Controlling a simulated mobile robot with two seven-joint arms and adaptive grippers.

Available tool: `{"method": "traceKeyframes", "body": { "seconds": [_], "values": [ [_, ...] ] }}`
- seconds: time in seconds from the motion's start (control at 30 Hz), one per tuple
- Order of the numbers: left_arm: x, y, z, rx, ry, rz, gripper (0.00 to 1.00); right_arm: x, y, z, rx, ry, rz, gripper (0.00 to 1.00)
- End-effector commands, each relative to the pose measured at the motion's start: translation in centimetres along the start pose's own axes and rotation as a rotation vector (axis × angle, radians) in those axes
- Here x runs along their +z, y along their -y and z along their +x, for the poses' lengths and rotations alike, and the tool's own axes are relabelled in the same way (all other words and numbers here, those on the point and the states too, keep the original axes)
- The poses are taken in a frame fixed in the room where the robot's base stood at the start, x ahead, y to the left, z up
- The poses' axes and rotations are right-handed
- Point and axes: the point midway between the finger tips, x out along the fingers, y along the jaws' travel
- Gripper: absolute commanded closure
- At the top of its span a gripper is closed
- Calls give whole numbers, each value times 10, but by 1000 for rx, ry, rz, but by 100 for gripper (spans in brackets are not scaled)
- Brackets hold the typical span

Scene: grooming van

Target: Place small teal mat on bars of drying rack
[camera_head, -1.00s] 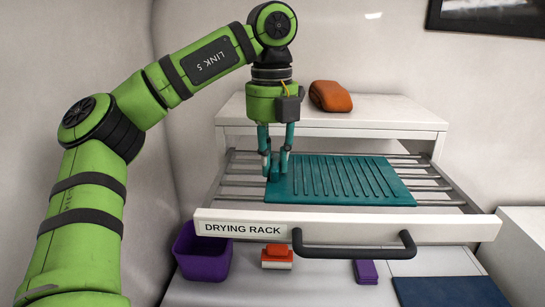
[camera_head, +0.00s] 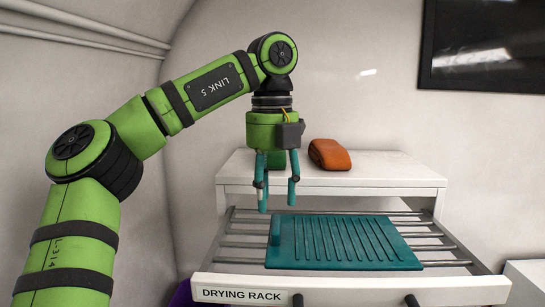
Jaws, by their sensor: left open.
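The small teal mat (camera_head: 345,243) lies flat across the grey bars of the drying rack (camera_head: 242,240), with ridges along its top and a raised strip at its left edge. Bars show on its left and right sides. The rack is a pulled-out white drawer with a front panel labelled DRYING RACK (camera_head: 241,295). My left gripper (camera_head: 277,206) points down, open and empty, above the mat's back left corner and apart from it. My right gripper is not in view.
A white cabinet top (camera_head: 390,172) stands behind the rack, with an orange rounded object (camera_head: 329,154) on it. A dark framed panel (camera_head: 485,45) hangs on the wall at upper right. A purple container (camera_head: 181,294) shows partly at lower left.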

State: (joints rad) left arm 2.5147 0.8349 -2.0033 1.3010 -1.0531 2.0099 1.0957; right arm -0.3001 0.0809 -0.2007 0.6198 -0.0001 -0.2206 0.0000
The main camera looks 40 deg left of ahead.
Motion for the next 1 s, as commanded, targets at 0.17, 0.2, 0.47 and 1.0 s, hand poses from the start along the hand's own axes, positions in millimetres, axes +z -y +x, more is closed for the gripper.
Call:
{"method": "traceKeyframes", "body": {
  "seconds": [0.17, 0.2, 0.47, 1.0],
  "values": [
    [0, 1, -32, 4, 3, -2, 52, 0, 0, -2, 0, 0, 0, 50],
    [0, 1, -38, 4, 3, -3, 52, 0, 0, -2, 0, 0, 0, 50],
    [0, 0, -60, 4, -3, 0, 52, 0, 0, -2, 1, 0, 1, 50],
    [0, 0, -67, 1, -1, 1, 52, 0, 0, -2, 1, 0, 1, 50]
  ]
}}
